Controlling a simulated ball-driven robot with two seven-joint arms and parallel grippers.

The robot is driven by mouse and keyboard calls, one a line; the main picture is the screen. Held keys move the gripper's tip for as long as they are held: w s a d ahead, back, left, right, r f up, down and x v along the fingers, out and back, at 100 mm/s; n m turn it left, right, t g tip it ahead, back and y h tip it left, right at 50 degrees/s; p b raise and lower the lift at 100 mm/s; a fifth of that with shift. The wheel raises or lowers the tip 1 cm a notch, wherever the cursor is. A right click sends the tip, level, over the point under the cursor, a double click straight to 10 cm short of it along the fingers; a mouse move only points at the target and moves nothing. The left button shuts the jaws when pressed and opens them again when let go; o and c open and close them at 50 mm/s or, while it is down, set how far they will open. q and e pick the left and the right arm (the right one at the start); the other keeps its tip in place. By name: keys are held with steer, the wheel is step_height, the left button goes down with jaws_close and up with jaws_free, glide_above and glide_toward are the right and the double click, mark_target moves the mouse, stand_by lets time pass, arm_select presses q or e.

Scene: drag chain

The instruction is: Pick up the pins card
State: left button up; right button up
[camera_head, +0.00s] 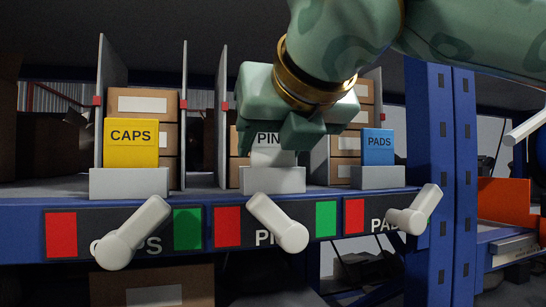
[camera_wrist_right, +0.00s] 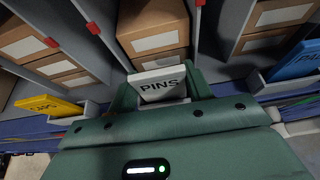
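The white pins card (camera_head: 272,156) stands upright in the grey holder (camera_head: 272,180) at the middle bay. My right gripper (camera_head: 274,141) comes down over it from above and hides its top and the end of its lettering. In the right wrist view, the card (camera_wrist_right: 160,84) reads PINS and lies between the two green fingers of the gripper (camera_wrist_right: 162,92). The fingers are spread to either side of the card, apparently open, and contact is hard to make out. My left gripper is not in view.
The yellow CAPS card (camera_head: 131,143) stands left and the blue PADS card (camera_head: 378,146) right, each in a grey holder. Cardboard boxes and grey dividers (camera_head: 222,110) stand behind. White levers (camera_head: 278,224) stick out from the shelf front. A blue post (camera_head: 430,170) rises at right.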

steer(key=shift+w, duration=0.1)
steer(key=shift+r, duration=0.45)
step_height(320, 180, up, 3)
steer(key=shift+f, duration=0.15)
steer(key=s+d+r, duration=0.9)
steer(key=s, duration=0.1)
steer(key=shift+s+d+r+b, duration=0.2)
steer(key=shift+r+b, duration=0.05)
steer(key=shift+b, duration=0.15)
stand_by(0.3)
